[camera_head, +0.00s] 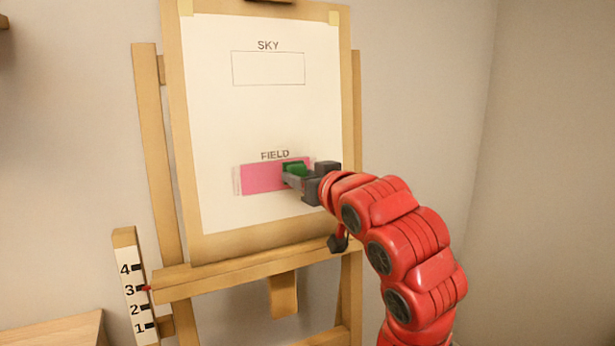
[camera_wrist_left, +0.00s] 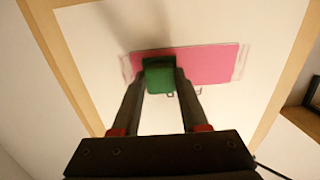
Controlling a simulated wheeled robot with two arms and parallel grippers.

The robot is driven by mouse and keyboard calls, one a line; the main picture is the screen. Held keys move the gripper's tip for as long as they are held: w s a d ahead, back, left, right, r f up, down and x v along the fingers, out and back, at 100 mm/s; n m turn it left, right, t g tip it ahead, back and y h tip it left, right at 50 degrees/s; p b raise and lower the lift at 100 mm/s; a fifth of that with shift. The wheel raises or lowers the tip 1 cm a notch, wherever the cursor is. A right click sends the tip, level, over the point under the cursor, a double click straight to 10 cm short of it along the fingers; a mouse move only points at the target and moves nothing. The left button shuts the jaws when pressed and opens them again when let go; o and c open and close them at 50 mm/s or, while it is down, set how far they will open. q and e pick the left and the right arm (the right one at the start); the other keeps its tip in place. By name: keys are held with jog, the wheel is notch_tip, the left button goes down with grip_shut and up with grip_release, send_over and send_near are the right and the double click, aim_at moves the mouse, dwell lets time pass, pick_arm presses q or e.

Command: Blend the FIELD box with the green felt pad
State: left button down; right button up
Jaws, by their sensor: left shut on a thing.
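The FIELD box (camera_head: 262,177) on the white sheet (camera_head: 215,120) is filled with pink. Faint smeared bands show at its ends, beyond the solid pink, and some haze along its top edge. My left gripper (camera_head: 290,177) is shut on the green felt pad (camera_head: 295,169), in front of the right part of the box. In the left wrist view the pad (camera_wrist_left: 159,75) sits between the fingertips and overlaps the pink box (camera_wrist_left: 211,65). Whether it touches the paper is hard to tell. The pad and gripper hide part of the box. My right gripper is not in view.
The empty SKY box (camera_head: 268,69) is higher on the sheet, which is taped to a board on a wooden easel (camera_head: 150,130).

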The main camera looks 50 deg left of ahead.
pick_arm(q)
jog(key=shift+s+a, duration=0.2)
jog(key=shift+s, duration=0.6)
jog(key=shift+s+a, duration=0.25)
jog(key=shift+s, duration=0.5)
jog(key=shift+s+a, duration=0.2)
jog(key=shift+s, duration=0.6)
jog(key=shift+s+a, duration=0.2)
jog(key=shift+s, duration=0.45)
jog(key=shift+s+a, duration=0.2)
jog(key=shift+s, duration=0.4)
jog(key=shift+s+a+f+b, duration=0.1)
jog(key=shift+s+a+b, duration=0.15)
jog(key=shift+s+b, duration=0.55)
jog(key=shift+s+a, duration=0.1)
jog(key=shift+s, duration=0.4)
jog(key=shift+b, duration=0.6)
jog(key=shift+w, duration=0.55)
jog(key=w+d+p, duration=0.1)
jog(key=w+d, duration=0.2)
jog(key=w, duration=0.9)
jog(key=shift+d, duration=0.35)
